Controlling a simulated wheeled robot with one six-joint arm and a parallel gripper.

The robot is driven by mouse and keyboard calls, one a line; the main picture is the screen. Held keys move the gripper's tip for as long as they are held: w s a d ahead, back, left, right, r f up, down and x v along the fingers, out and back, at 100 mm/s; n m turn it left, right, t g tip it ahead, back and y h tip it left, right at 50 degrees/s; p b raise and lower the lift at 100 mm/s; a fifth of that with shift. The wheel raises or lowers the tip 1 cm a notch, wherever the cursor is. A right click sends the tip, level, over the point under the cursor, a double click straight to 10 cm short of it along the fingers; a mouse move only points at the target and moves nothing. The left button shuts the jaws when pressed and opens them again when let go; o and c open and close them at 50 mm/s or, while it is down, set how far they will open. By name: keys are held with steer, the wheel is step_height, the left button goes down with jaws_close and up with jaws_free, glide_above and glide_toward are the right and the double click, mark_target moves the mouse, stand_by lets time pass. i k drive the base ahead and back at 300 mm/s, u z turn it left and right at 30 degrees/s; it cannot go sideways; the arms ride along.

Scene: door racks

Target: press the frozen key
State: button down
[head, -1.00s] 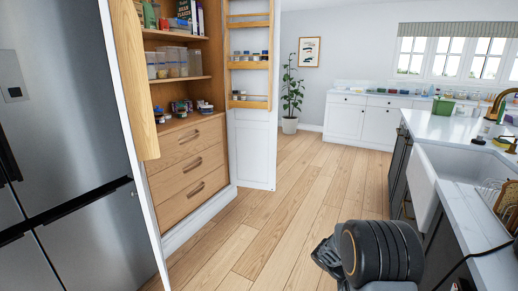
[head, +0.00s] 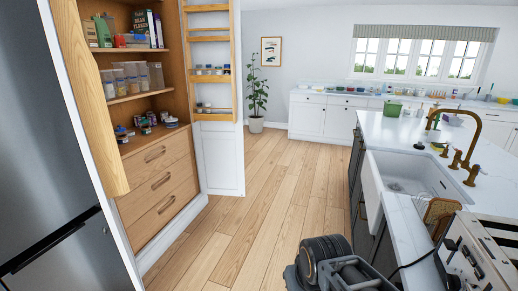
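A cream appliance that looks like a toaster (head: 484,254) stands on the right-hand white counter, cut off by the bottom right corner. Dark slots show in its top, and knobs or levers show on its left-facing side. The frozen key cannot be made out at this size. My dark, ringed arm shows at the bottom centre, left of the counter and apart from the toaster. My gripper's fingers do not show.
A white sink (head: 400,176) and brass tap (head: 476,146) lie beyond the toaster, with a rack (head: 440,214) between. A black cable runs across the counter (head: 410,213). An open pantry (head: 150,130) stands left. The wooden floor (head: 240,220) between is clear.

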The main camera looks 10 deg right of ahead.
mark_target(465, 250)
steer(key=u, duration=0.05)
steer(key=k, duration=0.6)
steer(key=u, duration=1.05)
steer(key=i, duration=0.2)
steer(key=z, duration=3.05)
